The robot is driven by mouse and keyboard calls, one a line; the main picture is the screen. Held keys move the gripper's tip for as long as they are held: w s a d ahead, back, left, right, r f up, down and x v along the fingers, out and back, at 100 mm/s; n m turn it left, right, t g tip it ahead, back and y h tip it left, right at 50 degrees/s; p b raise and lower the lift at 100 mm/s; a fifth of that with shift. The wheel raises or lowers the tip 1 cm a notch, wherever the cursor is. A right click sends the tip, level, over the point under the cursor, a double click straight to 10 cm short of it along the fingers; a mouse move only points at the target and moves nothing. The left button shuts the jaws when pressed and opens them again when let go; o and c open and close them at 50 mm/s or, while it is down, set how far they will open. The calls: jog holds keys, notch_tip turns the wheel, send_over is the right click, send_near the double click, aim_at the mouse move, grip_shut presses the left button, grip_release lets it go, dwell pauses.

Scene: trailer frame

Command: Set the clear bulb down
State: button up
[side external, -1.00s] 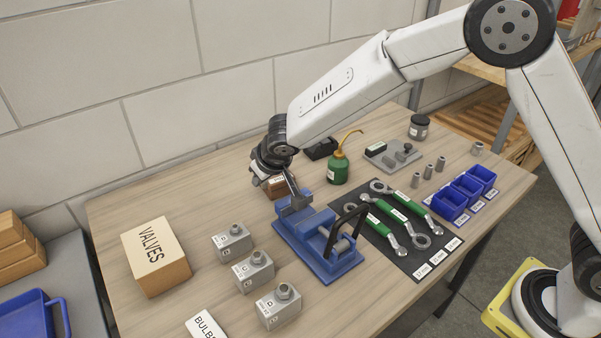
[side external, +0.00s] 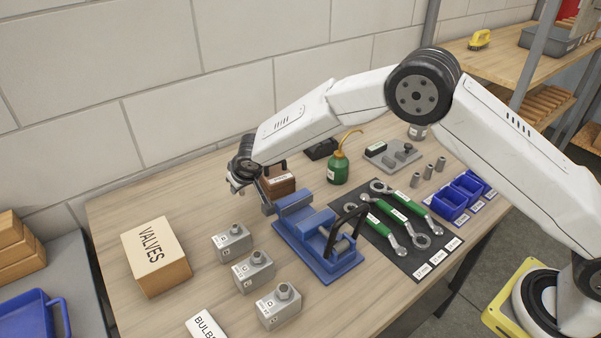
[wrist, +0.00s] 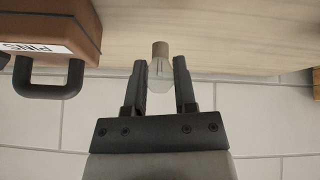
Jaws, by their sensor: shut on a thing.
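The clear bulb (wrist: 160,67) shows in the wrist view between the two dark fingers of my gripper (wrist: 163,62). Its brownish cap points away from my palm. My gripper is shut on it. In the side external view my gripper (side external: 268,206) is low by the left end of the blue clamp fixture (side external: 318,250), in front of the brown PINS case (side external: 279,183). The bulb cannot be made out there. Whether it touches the table (side external: 180,210) cannot be told.
Grey labelled blocks (side external: 254,270) stand in front of the fixture, with the VALVES box (side external: 157,262) at left and a BULBS card (side external: 207,325) at the front edge. A green oil can (side external: 338,168) stands behind. Bare table lies between the VALVES box and my gripper.

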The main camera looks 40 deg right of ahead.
aim_at(242, 192)
jog(key=shift+w+f, duration=0.25)
jog(key=shift+f, duration=0.1)
jog(key=shift+a+f, duration=0.1)
jog(key=shift+f, duration=1.45)
jog(key=shift+f, duration=0.15)
jog(key=o, duration=0.9)
jog(key=shift+o, duration=0.2)
jog(key=shift+r, duration=0.2)
jog(key=shift+s+r, duration=0.3)
jog(key=shift+r, duration=0.3)
jog(key=v, duration=1)
jog(key=shift+s+r, duration=0.2)
jog(key=shift+r, duration=0.05)
